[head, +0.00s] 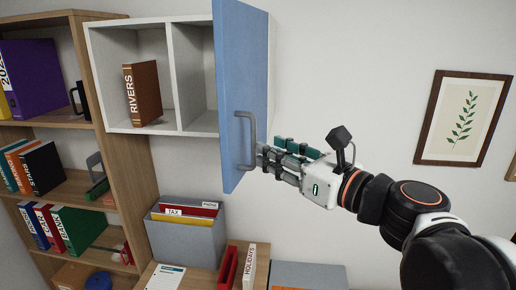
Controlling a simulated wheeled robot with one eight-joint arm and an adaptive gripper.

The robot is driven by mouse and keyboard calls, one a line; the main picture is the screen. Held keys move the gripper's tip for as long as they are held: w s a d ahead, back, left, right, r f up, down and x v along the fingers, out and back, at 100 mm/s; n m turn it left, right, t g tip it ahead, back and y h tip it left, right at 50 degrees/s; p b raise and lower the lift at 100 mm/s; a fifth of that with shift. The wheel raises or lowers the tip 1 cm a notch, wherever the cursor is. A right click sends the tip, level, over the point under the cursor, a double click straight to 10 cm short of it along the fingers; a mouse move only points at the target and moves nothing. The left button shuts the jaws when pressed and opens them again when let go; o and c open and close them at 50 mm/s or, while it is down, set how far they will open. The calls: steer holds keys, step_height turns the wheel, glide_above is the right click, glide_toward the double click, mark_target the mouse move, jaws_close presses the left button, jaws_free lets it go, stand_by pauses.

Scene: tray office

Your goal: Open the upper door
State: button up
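The blue upper door (228,60) belongs to a white wall cabinet (110,75) and stands swung outward, its face seen at a slant. Two compartments of the cabinet show to its left; the door covers what lies behind it. A grey bow handle (253,128) sits on the lower part of the door. My gripper (262,157) reaches in from the right, with its fingertips at the lower part of the handle. Whether the fingers are closed around the handle or only beside it cannot be told.
A brown RIVERS book (142,93) stands in the cabinet's left compartment. A wooden shelf (110,165) with books and binders is at left. Below are a grey file box (185,240) and a red tray (228,268). A framed picture (463,118) hangs at right. The wall between is bare.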

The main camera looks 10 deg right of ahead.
steer(key=v, duration=0.6)
steer(key=shift+s, duration=0.2)
steer(key=shift+d, duration=0.15)
steer(key=w+d+f+m+t+h+b, duration=0.45)
steer(key=d+f+m+h+b, duration=0.45)
steer(key=m, duration=0.6)
steer(key=d+f+m+g+h+b, duration=0.3)
steer(key=d+f+m+h+b, duration=0.25)
steer(key=f+m+b, duration=0.7)
steer(key=s+a+f+m+g+y+b, duration=0.1)
steer(key=f+m, duration=0.4)
steer(key=f, duration=0.6)
steer(key=s+a+f+m+g+y+b, duration=0.1)
steer(key=s+a+f+m+g+b, duration=0.2)
steer(key=f, duration=0.8)
steer(key=s+a+f+m+g+y+b, duration=0.2)
steer(key=s+f+m+g+b, duration=0.3)
steer(key=f, duration=0.6)
steer(key=s+a+m+b, duration=0.1)
steer(key=s+m, duration=0.1)
steer(key=shift+m+b, duration=0.35)
